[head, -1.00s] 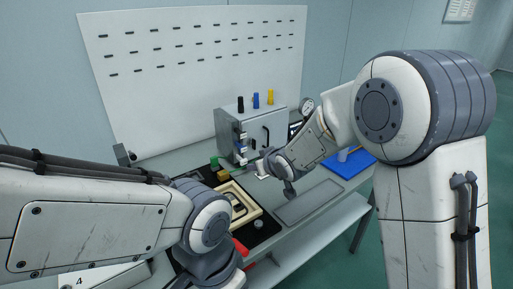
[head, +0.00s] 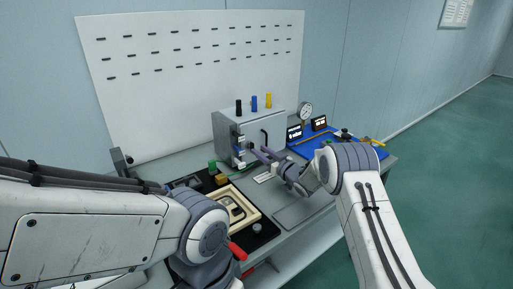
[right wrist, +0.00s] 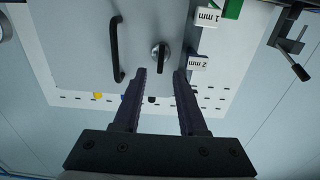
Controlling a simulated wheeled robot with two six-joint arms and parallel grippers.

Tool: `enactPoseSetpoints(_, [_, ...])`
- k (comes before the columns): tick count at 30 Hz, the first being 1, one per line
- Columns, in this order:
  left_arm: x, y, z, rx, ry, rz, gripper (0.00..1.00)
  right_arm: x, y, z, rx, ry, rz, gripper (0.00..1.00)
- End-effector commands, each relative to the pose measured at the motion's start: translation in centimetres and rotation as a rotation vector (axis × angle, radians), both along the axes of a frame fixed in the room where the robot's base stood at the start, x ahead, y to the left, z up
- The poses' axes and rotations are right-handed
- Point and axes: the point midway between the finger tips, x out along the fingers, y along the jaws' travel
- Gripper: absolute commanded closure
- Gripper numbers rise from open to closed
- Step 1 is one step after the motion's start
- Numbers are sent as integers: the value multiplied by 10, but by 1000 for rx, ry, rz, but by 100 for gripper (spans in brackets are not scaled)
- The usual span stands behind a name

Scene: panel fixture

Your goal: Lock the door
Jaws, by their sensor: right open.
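The grey metal cabinet (head: 228,128) stands at the back of the workbench with its door (head: 277,124) closed. The door has a dark bar handle (head: 264,138), also in the right wrist view (right wrist: 116,50). A round lock knob with a raised grip (right wrist: 158,55) sits beside the handle. My right gripper (head: 257,153) is in front of the door. In the right wrist view its fingers (right wrist: 160,76) are open, with the knob just beyond the gap between their tips; contact cannot be told. My left arm crosses the lower left; its gripper is not in view.
White "1 mm" (right wrist: 207,15) and "2 mm" (right wrist: 198,63) blocks sit beside the door edge near one finger. Black, blue and yellow pieces stand on the cabinet. A tan frame (head: 254,211) lies in front. A gauge (head: 305,113) and blue mat (head: 302,150) are at right.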

Motion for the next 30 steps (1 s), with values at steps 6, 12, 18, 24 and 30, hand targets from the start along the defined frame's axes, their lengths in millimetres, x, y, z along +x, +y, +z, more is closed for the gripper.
enactPoseSetpoints(6, [0, 0, 4, 0, 0, 0, 50, 20, 15, 0, -1, 1, 1, 59])
enactPoseSetpoints(12, [0, 0, 4, 0, 0, 0, 50, 26, 20, 0, 1, 1, -1, 59])
enactPoseSetpoints(18, [0, 0, 4, 0, 0, 0, 50, 27, 19, 0, 0, 1, -1, 59])
enactPoseSetpoints(24, [0, 0, 4, 0, 0, 0, 50, 27, 19, 0, 0, 1, -1, 100])
enactPoseSetpoints(30, [0, 0, 4, 0, 0, 0, 50, 26, 19, 0, 3, 3, -2, 100])
